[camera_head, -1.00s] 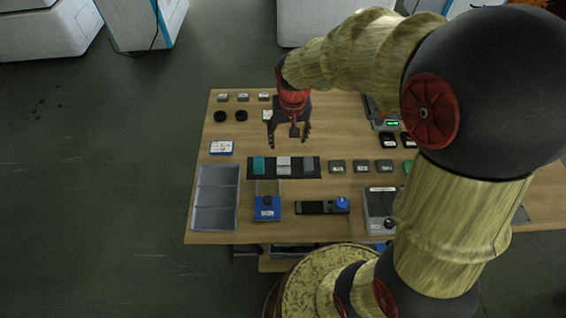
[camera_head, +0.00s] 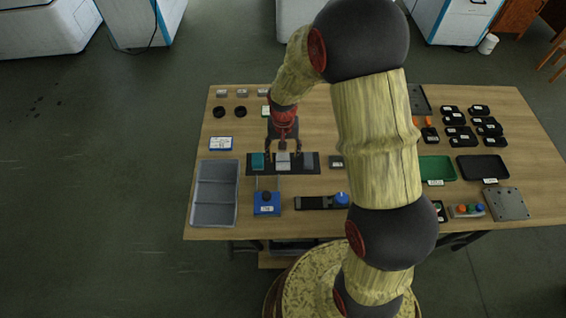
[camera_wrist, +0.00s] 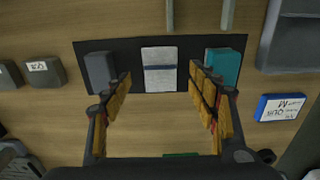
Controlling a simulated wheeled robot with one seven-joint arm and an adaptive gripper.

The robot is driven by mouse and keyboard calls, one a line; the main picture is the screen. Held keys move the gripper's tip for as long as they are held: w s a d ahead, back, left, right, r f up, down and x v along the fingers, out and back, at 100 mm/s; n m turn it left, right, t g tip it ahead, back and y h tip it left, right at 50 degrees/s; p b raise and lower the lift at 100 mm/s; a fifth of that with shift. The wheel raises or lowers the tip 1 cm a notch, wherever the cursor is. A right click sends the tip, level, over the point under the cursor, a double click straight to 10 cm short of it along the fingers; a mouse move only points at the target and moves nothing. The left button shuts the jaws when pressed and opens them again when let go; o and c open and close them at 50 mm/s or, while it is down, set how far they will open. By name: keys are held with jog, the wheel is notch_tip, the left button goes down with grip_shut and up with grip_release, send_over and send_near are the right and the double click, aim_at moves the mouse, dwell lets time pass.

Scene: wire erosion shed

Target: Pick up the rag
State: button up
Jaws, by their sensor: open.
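A pale grey item with a dark blue band (camera_wrist: 160,69), which looks like the folded rag, lies in the middle of a black mat (camera_wrist: 189,43). It also shows in the head view (camera_head: 283,160). A teal block (camera_head: 257,161) and a dark grey block (camera_head: 308,160) lie on the mat on either side of it. My gripper (camera_head: 283,149) is open and empty, pointing down at the mat. In the wrist view its fingers (camera_wrist: 160,76) stand apart on either side of the pale item's line. I cannot tell the exact height of the fingertips above it.
On the wooden table, a grey divided tray (camera_head: 214,214) is at left, and a blue box (camera_head: 267,205) and a black tool (camera_head: 318,202) lie nearer than the mat. A blue-edged label box (camera_head: 221,143) is left of my gripper. Green (camera_head: 436,169) and black trays are at right.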

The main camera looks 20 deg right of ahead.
aim_at(283, 160)
notch_tip(283, 160, down, 3)
jog(key=shift+b, duration=0.35)
jog(key=shift+r, duration=0.1)
jog(key=c, duration=1.1)
jog(key=shift+c, duration=0.2)
